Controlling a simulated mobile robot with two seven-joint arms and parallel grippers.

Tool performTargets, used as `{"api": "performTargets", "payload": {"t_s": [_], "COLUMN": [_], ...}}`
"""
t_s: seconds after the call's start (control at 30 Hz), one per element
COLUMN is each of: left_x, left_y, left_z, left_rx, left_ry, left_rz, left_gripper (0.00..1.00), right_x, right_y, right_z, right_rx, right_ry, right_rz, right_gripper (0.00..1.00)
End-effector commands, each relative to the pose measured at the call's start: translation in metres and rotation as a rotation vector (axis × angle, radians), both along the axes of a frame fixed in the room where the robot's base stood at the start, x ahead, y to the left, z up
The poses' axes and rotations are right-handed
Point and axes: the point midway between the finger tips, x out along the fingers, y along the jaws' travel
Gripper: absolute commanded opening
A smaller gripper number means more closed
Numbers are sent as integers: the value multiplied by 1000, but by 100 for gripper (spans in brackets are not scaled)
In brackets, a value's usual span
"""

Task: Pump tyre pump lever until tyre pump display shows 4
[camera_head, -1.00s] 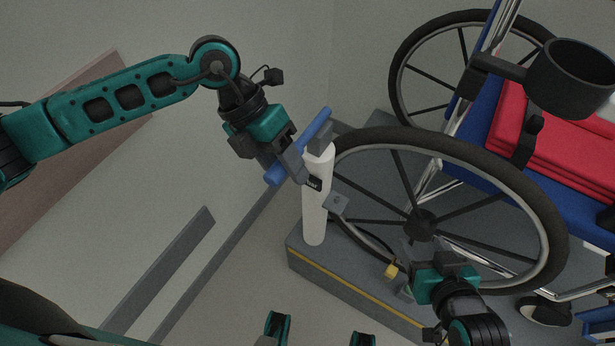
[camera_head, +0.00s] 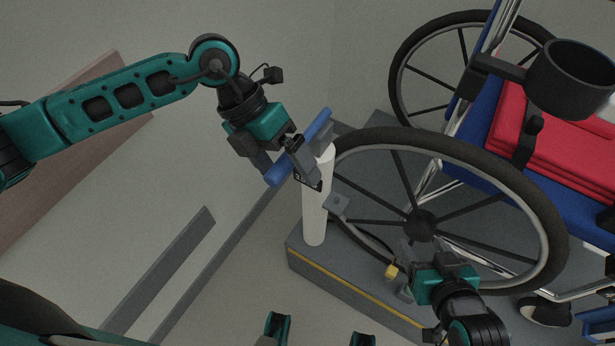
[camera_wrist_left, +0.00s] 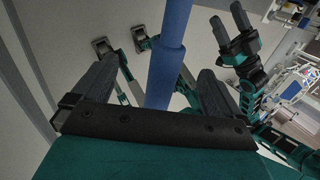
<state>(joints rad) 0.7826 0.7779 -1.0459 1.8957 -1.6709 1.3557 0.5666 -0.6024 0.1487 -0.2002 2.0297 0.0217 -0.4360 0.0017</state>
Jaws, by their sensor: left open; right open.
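The tyre pump (camera_head: 314,215) is a white upright cylinder on a grey platform, left of the wheel. Its lever is a blue bar (camera_head: 272,177) across the top, slanting up to the right. The dark display (camera_head: 310,182) near the pump top is partly covered by my left gripper; its figure cannot be read surely. My left gripper (camera_head: 301,158) is open at the lever's middle. In the left wrist view the blue bar (camera_wrist_left: 170,50) runs between its spread fingers (camera_wrist_left: 150,90). My right gripper (camera_head: 408,268) is open at the wheel's lower left, near a yellow fitting (camera_head: 391,271).
A wheelchair wheel (camera_head: 420,224) with a black tyre stands right of the pump on the grey platform (camera_head: 345,288). The chair has a red cushion (camera_head: 555,145) and a black cup holder (camera_head: 572,75).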

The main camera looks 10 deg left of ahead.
Motion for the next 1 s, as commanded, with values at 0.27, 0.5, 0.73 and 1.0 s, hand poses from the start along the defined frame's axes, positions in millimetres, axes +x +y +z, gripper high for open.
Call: {"api": "performTargets", "payload": {"t_s": [0.27,0.5,0.73,1.0], "left_x": [5,11,13,13], "left_y": [14,32,38,38], "left_z": [31,61,69,69], "left_rx": [2,2,0,0], "left_ry": [-1,-1,0,0], "left_rz": [3,2,0,0], "left_gripper": [100,100,100,100], "right_x": [0,0,0,0], "right_y": [0,0,0,0], "right_z": [23,44,47,47], "right_rx": [0,0,0,0], "right_ry": [-1,-2,-2,-2], "right_rz": [0,0,0,0], "right_gripper": [64,64,64,64]}}
